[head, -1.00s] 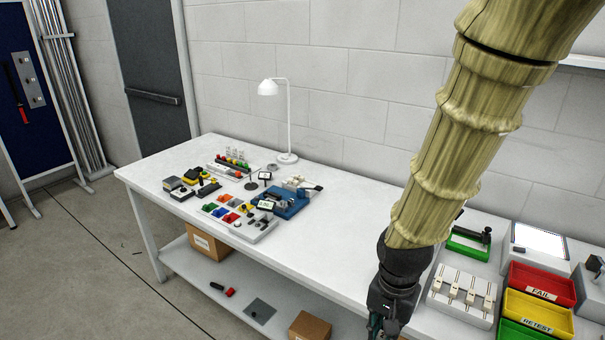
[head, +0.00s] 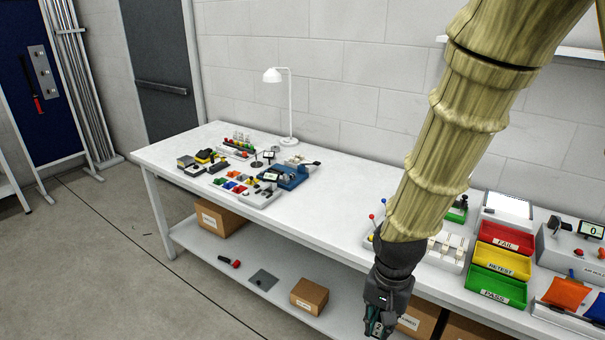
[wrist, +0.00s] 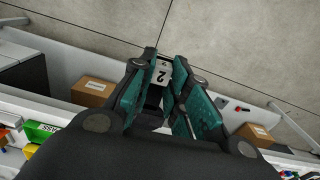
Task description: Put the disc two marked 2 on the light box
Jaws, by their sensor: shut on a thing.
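My gripper (head: 376,322) hangs in front of the bench's front edge, low in the head view. In the wrist view my gripper (wrist: 163,85) is shut on a pale piece, disc two (wrist: 162,75), with a dark "2" facing the camera. The teal finger pads cover its sides, so its full outline is hidden. The light box (head: 508,207), a flat box with a bright white top, stands on the bench behind the red tray, to the right of my arm. Its visible top looks bare. My gripper is well apart from it.
Red FAIL (head: 505,238), yellow RETEST (head: 500,263) and green PASS (head: 496,287) trays stand in front of the light box. A fixture with a display (head: 590,230) stands right of them. The bench's middle (head: 335,205) is clear. Cartons lie on the lower shelf.

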